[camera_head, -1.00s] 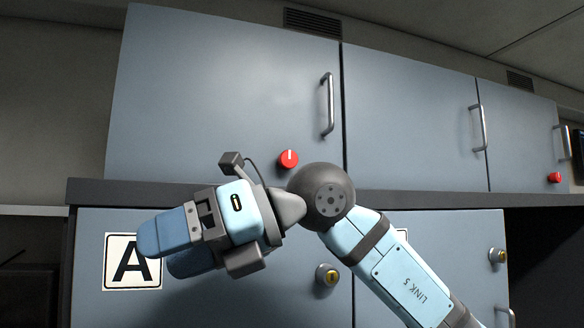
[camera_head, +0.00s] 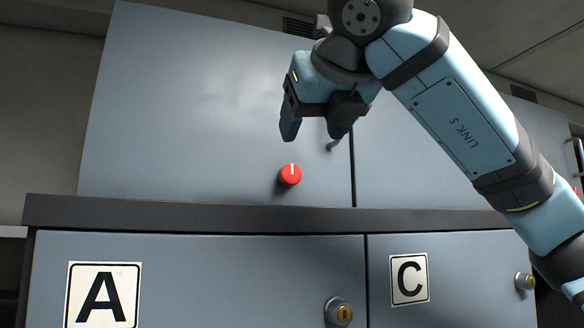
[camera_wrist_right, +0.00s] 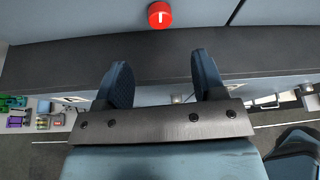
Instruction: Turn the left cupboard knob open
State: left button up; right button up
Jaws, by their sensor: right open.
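The red left cupboard knob (camera_head: 290,175) sits low on the upper left cupboard door (camera_head: 190,110), left of the door's right edge. Its white mark stands upright. My right gripper (camera_head: 314,136) is open and empty, pointing down, above the knob and apart from it. In the right wrist view the knob (camera_wrist_right: 160,15) shows at the top, beyond the two spread fingertips (camera_wrist_right: 160,68). The door is closed, and its handle is mostly hidden behind my right gripper. My left gripper is in no view.
A dark ledge (camera_head: 180,213) runs below the upper doors. Lower doors carry an A label (camera_head: 102,296) and a C label (camera_head: 409,280). A round lock (camera_head: 338,311) sticks out of the lower left door. The face left of the knob is clear.

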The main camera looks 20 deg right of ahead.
aim_at(292, 173)
jog(key=p+x, duration=0.1)
jog(key=x, duration=1)
jog(key=shift+p, duration=0.35)
jog(key=c, duration=0.9)
